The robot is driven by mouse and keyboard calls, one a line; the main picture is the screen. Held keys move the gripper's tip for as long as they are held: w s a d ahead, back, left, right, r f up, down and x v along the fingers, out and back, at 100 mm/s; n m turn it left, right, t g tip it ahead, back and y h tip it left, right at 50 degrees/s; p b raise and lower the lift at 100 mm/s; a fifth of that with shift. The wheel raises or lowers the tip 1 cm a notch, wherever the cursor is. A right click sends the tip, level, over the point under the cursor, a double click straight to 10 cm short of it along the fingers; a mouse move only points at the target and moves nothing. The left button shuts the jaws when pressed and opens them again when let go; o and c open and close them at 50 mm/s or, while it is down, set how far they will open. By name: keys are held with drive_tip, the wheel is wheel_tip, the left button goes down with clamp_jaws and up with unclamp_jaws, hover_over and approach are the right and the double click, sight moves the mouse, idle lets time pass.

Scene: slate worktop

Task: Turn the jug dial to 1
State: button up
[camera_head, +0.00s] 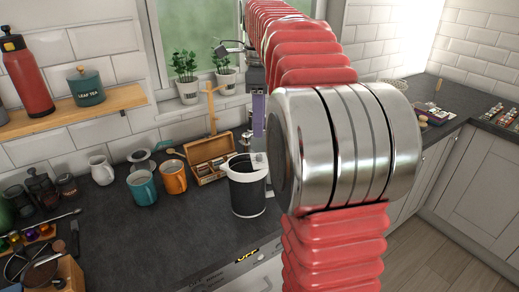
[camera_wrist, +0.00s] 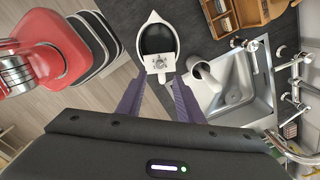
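The jug (camera_head: 248,190) stands on the worktop near its front edge, dark-bodied with a white rim. In the wrist view the jug (camera_wrist: 174,40) shows from above, with a spout at the far end. Its dial (camera_wrist: 158,62) is a small grey knob on the white part nearest my gripper; its setting is too small to read. My gripper (camera_wrist: 160,82) has two purple fingers spread apart with nothing between them, reaching toward the dial side. In the head view the gripper (camera_head: 258,125) is partly hidden by my arm, above and behind the jug.
A wooden box (camera_head: 210,152) stands behind the jug. An orange mug (camera_head: 174,178) and a teal mug (camera_head: 142,188) stand to its left. In the wrist view a sink (camera_wrist: 235,95) with taps lies to the right, with a pale cylindrical vessel (camera_wrist: 204,76) at its near side.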

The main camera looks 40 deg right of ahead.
sight(260, 155)
wheel_tip(260, 155, down, 9)
idle(0.5)
clamp_jaws()
drive_tip(key=shift+d, duration=0.1)
